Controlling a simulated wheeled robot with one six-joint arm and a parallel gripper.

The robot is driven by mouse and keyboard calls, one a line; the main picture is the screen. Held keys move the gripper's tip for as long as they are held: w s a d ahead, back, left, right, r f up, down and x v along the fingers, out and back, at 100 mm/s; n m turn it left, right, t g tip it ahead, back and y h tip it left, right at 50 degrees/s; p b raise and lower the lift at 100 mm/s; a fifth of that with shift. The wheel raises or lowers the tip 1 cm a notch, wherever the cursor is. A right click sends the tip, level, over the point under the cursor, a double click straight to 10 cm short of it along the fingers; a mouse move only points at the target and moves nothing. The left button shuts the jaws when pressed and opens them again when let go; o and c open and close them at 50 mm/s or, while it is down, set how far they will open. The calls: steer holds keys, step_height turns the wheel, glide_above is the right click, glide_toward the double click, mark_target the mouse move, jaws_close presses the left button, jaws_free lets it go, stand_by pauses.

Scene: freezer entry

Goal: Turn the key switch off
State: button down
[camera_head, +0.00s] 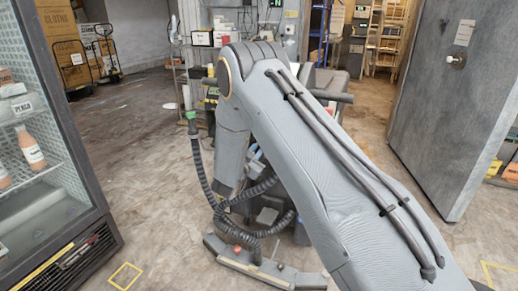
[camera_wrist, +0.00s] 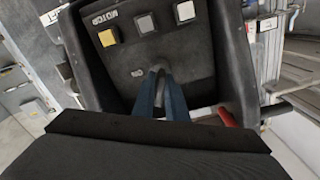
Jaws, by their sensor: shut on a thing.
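My gripper (camera_wrist: 160,76) has two blue fingers that reach to the panel below these buttons. The fingers are shut on a small grey piece at the panel face, which looks like the key switch. The fingertips mostly hide it, so I cannot tell which way it is turned. In the head view, my arm hides the gripper and the panel.
In the wrist view, a red lever (camera_wrist: 228,117) is right of the fingers. In the head view, the floor machine's front bar (camera_head: 262,268) and black hose (camera_head: 203,175) show behind my arm. A glass-door fridge (camera_head: 75,165) stands left, a grey door (camera_head: 450,110) right.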

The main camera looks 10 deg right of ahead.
steer(key=n, duration=0.4)
steer(key=shift+n, duration=0.4)
stand_by(0.4)
steer(key=c, duration=1.9)
jaws_free()
steer(key=shift+o, duration=0.2)
steer(key=v, duration=0.7)
steer(key=shift+s+a, duration=0.25)
steer(key=shift+s, duration=0.05)
